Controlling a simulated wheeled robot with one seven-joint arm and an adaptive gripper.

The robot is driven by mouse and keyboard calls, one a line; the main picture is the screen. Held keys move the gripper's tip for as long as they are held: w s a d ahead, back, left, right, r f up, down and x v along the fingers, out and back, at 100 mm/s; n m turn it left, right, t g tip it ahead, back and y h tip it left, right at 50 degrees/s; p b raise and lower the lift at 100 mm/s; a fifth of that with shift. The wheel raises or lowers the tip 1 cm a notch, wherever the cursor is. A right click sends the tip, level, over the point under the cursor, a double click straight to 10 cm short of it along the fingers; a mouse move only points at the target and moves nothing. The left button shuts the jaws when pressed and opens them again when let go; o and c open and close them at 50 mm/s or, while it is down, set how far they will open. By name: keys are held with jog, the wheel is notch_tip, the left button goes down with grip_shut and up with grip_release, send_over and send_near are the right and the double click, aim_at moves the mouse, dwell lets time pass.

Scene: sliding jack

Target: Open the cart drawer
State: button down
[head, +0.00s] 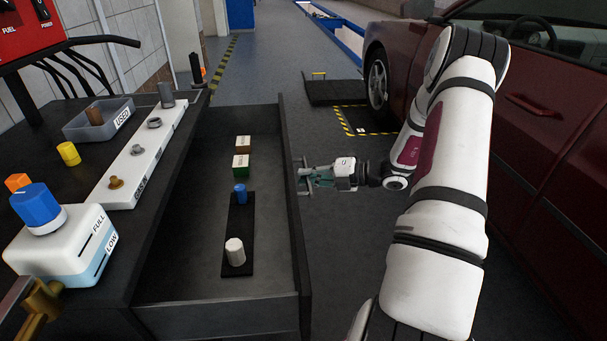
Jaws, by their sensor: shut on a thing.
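The cart drawer (218,315) is pulled out to the right of the black cart (140,240), and its inside is in full view. Its dark front panel (290,200) runs along the right side. My gripper (305,177) is at the outer side of that panel, shut on the drawer handle (303,178), which is mostly hidden by the fingers. Inside the drawer are a box with a brown top (243,142), a green box (241,166), and a black strip (238,215) bearing a blue piece (240,194) and a white cylinder (235,252).
On the cart top stand a grey USED bin (85,126), a white holder (140,165) with several metal parts, a yellow piece (68,153) and a white container with a blue knob (62,245). A red car (545,130) stands close at right. Floor shows beyond the drawer.

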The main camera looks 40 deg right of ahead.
jog(key=c, duration=1.6)
grip_release()
jog(key=v, duration=1.2)
